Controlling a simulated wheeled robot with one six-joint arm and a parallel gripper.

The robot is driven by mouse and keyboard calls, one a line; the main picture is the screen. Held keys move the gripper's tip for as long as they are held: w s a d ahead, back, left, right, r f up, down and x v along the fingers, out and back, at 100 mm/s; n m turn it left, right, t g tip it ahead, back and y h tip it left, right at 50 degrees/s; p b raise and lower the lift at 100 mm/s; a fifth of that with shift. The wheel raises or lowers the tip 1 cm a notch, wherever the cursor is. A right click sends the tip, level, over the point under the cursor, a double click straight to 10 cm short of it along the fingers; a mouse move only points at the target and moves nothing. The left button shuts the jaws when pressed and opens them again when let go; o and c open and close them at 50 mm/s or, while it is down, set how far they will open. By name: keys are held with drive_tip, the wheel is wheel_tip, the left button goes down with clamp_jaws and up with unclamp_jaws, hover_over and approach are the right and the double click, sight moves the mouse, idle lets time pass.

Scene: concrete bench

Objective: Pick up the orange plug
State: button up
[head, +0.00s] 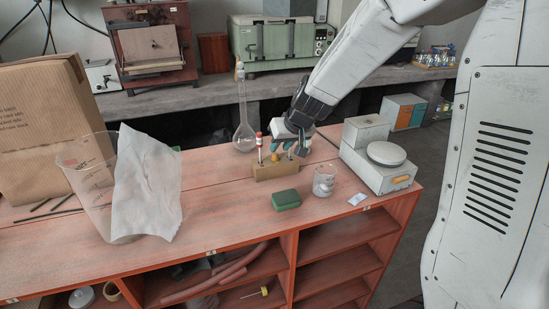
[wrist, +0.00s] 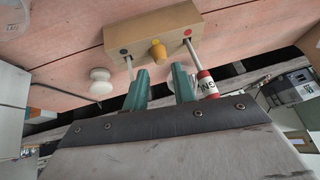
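The orange plug (wrist: 158,50) is a small yellow-orange peg in the middle of a wooden block (wrist: 118,40). In the head view the plug (head: 276,157) stands in the block (head: 262,173) on the bench. Thin metal rods stand in the block on either side of it; one has a red-and-white top (wrist: 207,84). My gripper (wrist: 161,70) is open with teal fingers. In the wrist view the plug shows just beyond the gap between the fingertips, not between them. In the head view my gripper (head: 290,146) is above the block, close to the plug.
A green block (head: 287,200) and a glass beaker (head: 325,181) stand in front of the rack. A balance (head: 378,172) stands to the right, a tall flask (head: 243,120) behind left. A large beaker draped with white cloth (head: 146,190) stands left. A white knob (wrist: 100,80) shows near the left finger.

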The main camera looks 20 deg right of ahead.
sight(276, 153)
drive_tip(key=x, duration=0.4)
drive_tip(key=shift+s, duration=0.1)
clamp_jaws()
